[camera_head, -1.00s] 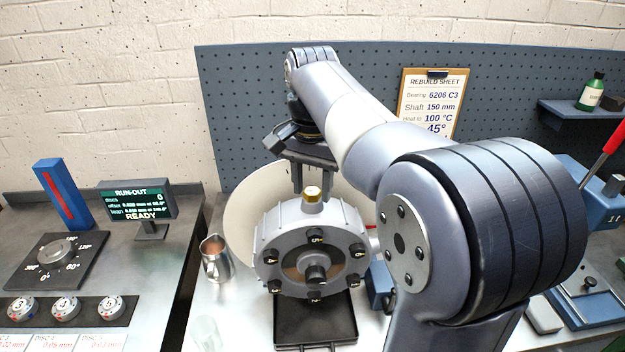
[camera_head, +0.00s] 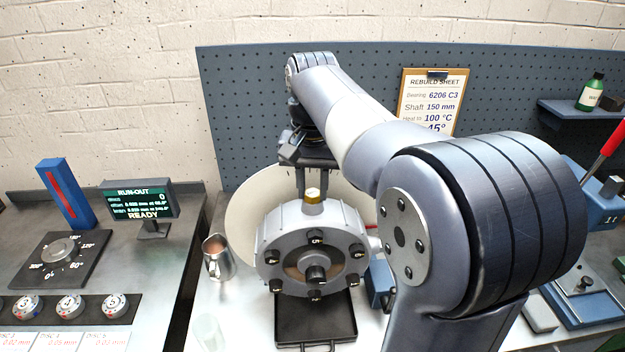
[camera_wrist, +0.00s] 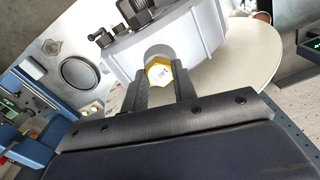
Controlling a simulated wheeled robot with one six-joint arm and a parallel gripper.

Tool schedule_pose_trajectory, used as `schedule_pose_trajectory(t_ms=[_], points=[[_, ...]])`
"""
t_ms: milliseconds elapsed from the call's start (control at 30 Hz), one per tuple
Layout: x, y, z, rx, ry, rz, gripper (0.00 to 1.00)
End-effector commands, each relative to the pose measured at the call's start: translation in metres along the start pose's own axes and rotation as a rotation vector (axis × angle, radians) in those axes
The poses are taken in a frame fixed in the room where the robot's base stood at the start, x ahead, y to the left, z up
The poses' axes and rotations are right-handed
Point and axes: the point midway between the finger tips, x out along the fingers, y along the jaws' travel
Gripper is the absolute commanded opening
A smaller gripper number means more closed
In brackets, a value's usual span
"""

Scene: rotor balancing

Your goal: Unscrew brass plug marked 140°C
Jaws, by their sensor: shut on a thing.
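The brass plug (camera_head: 312,194) sits on top of the round grey housing (camera_head: 290,222). In the wrist view the brass plug (camera_wrist: 160,74) shows a yellow hexagonal rim and a pale top with a dark marking that seems to read 140. My gripper (camera_head: 313,188) points down over the housing, and its two fingers are shut on the plug's sides. In the wrist view my gripper (camera_wrist: 162,82) has one finger on each side of the plug. The plug still sits at the housing's top opening. Its thread is hidden.
A black tray (camera_head: 287,330) lies under the housing. A metal jug (camera_head: 217,258) stands to its left, and a faint clear glass (camera_head: 209,332) stands in front. A large pale disc (camera_head: 243,200) is behind the housing. The run-out display (camera_head: 139,203) stands on the left bench.

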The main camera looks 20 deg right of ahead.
Motion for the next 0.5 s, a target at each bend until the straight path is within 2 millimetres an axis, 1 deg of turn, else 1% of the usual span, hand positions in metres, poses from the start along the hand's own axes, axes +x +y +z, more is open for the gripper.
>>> schedule_pose_trajectory(t_ms=[33,500], points=[[-0.003,0.0,-0.0001,-0.053,0.0,0.0,0.05],[-0.0031,0.0,-0.0001,-0.58,0.0,0.0,0.05]])
